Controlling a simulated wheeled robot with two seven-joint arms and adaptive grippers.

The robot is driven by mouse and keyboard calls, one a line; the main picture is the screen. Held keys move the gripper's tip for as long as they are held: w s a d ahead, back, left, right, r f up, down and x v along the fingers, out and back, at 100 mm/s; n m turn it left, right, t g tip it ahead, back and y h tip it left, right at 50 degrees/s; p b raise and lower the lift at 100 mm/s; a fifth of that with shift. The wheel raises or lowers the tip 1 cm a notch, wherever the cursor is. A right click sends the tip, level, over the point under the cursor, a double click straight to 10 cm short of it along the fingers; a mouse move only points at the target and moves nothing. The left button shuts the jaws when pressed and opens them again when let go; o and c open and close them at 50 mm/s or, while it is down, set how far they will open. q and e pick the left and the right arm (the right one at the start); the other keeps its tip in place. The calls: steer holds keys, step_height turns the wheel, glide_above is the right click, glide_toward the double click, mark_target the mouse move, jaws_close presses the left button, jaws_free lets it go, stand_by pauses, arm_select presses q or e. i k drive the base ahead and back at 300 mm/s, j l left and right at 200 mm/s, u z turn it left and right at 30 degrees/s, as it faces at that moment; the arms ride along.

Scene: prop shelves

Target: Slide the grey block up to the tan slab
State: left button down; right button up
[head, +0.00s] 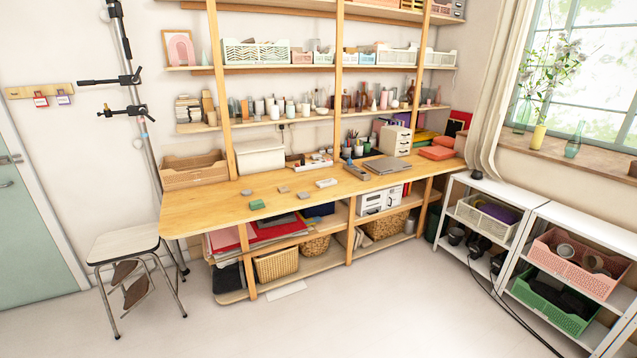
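Several small blocks lie spread on the wooden worktop (210,215). I cannot tell which one is the task's grey block. A pale, flat slab-like piece (326,183) lies to their right, apart from them; it looks off-white, and I cannot tell whether it is the tan slab. Neither of my grippers shows in the head view.
A green block (257,204) lies near the worktop's front edge. A flat grey panel (387,165) and a wooden basket (194,172) stand further back. Wooden posts rise at the worktop. A stool (124,243) stands at left; the floor in front is clear.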

mark_target(304, 195)
steer(key=i, duration=0.9)
steer(key=i+z, duration=0.25)
steer(key=i, duration=0.25)
steer(key=i+j+z, duration=0.2)
steer(key=i, duration=0.3)
steer(key=i+j+z, duration=0.25)
steer(key=i, duration=0.2)
